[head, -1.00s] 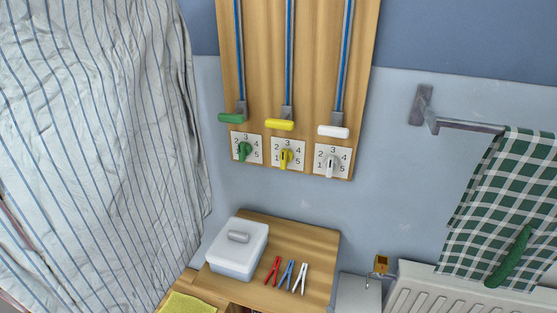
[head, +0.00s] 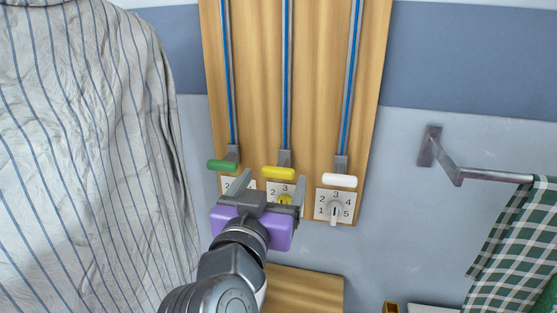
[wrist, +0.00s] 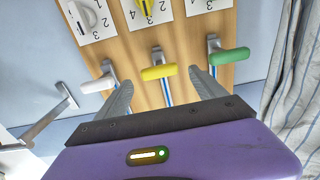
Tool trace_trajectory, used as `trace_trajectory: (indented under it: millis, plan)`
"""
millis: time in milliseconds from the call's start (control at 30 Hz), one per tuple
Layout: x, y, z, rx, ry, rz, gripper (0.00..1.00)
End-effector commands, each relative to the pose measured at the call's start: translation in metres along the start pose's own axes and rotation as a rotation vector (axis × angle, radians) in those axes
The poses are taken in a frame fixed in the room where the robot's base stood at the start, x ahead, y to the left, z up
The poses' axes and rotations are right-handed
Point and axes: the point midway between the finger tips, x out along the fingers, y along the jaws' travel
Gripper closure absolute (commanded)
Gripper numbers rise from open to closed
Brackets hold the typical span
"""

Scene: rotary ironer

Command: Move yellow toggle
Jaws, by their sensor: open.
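The yellow slider handle (head: 278,172) is a horizontal yellow bar at the bottom of the middle blue rail. The yellow rotary knob (head: 284,200) on the number plate below it is partly hidden by my gripper. My gripper (head: 270,182) is open and empty, in front of the board just below the yellow handle. In the wrist view, which looks upside down, the yellow handle (wrist: 158,72) appears between the two finger tips, apart from both. The yellow knob (wrist: 148,6) is at the top edge there.
The green handle (head: 223,165) and the white handle (head: 339,180) flank the yellow one on the wooden board (head: 320,60). The white knob (head: 334,211) is at right. Striped cloth (head: 90,150) hangs at left; a metal bar (head: 490,176) with a checked towel juts out at right.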

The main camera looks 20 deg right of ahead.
Motion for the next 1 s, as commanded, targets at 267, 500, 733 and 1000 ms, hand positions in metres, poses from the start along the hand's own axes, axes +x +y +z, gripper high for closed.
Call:
trace_trajectory:
  millis: [267,500,733,1000]
  plan:
    - [0.035,0.001,-0.003,0.000,0.001,0.005,0.20]
    - [0.066,0.001,-0.002,0.000,0.001,0.002,0.20]
    - [0.077,0.001,-0.001,0.002,0.000,0.000,0.20]
    - [0.077,0.000,-0.001,0.001,0.000,0.000,0.34]
